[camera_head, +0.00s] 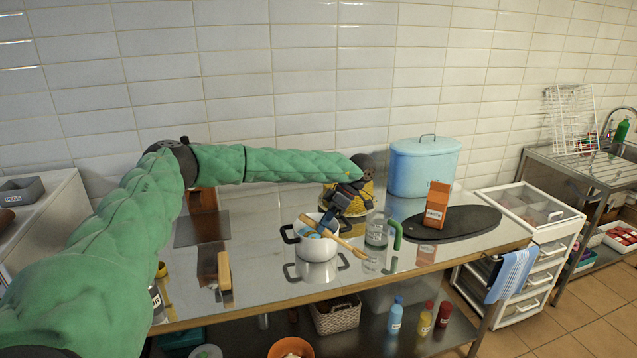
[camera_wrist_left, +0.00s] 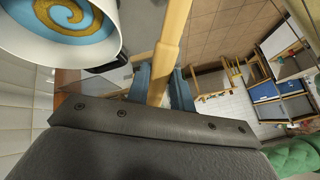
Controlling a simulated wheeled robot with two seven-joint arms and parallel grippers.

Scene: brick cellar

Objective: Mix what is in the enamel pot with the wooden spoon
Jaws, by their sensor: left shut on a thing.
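The white enamel pot (camera_head: 316,249) with dark handles stands on the metal table. In the left wrist view its white wall (camera_wrist_left: 108,45) shows at the upper left, with a blue and gold swirl (camera_wrist_left: 60,15) inside. My left gripper (camera_head: 329,224) is just above the pot and shut on the wooden spoon (camera_head: 346,244). In the left wrist view the spoon's handle (camera_wrist_left: 165,55) runs up from between the blue fingers (camera_wrist_left: 160,88). My right gripper is not in view.
A glass jug (camera_head: 376,234) with a green handle stands close right of the pot. Beyond it are a dark oval board (camera_head: 475,220) with an orange carton (camera_head: 436,204) and a blue lidded bin (camera_head: 424,168). A wooden piece (camera_head: 224,271) lies to the left.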

